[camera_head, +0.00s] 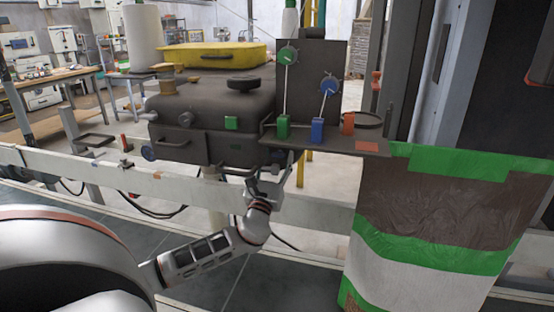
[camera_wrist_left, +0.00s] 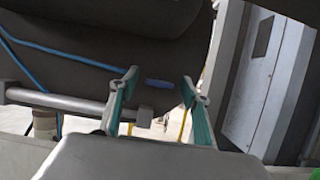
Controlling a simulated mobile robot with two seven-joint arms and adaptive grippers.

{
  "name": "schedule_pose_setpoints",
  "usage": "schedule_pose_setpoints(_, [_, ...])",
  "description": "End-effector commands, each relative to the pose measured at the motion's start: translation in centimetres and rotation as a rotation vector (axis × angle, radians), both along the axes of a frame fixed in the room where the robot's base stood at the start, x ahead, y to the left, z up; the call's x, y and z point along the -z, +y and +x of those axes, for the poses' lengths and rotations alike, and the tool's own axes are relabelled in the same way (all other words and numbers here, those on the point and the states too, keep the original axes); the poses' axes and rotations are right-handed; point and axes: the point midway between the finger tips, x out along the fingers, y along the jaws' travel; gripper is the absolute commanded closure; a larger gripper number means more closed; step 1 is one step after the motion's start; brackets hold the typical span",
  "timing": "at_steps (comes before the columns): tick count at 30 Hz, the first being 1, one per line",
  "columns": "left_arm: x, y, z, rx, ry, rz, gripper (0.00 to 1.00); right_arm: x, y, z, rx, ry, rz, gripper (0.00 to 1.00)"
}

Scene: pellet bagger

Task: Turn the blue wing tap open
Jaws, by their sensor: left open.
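A small, flat blue piece, which looks like the blue wing tap (camera_wrist_left: 158,84), shows in the left wrist view against a dark surface. In that picture it lies between the two fingertips of my left gripper (camera_wrist_left: 160,78), which is open with nothing between its green-lined fingers. I cannot tell how far the tips are from it. In the head view my left gripper (camera_head: 283,161) reaches up just under the dark shelf (camera_head: 345,145) of the machine. The tap cannot be made out there. My right gripper is in neither view.
A blue hose (camera_wrist_left: 45,48) crosses the dark body in the wrist view. On the shelf stand a green block (camera_head: 283,127), a blue block (camera_head: 318,130) and an orange block (camera_head: 348,123). A large bag (camera_head: 430,215) hangs at right. A pale rail (camera_head: 175,190) runs below the machine.

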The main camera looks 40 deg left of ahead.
Motion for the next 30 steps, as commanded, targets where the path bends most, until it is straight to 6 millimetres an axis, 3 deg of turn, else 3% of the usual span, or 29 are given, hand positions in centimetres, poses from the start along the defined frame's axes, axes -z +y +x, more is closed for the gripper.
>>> schedule_pose_setpoints(4, [0.02,-0.01,-0.01,0.0,0.0,0.0,0.53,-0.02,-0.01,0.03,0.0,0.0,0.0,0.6])
schedule_pose_setpoints(8, [0.02,-0.01,-0.02,0.0,0.0,-0.001,0.87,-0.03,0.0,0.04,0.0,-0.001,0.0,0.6])
schedule_pose_setpoints(9, [0.02,-0.02,-0.03,0.0,0.0,-0.001,0.91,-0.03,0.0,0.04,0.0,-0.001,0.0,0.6])
schedule_pose_setpoints(20, [0.1,-0.05,-0.03,0.0,-0.018,-0.035,0.91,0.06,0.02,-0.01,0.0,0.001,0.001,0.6])
schedule_pose_setpoints(30, [0.17,-0.16,0.02,-0.002,-0.124,-0.229,0.91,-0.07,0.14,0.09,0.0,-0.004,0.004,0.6])
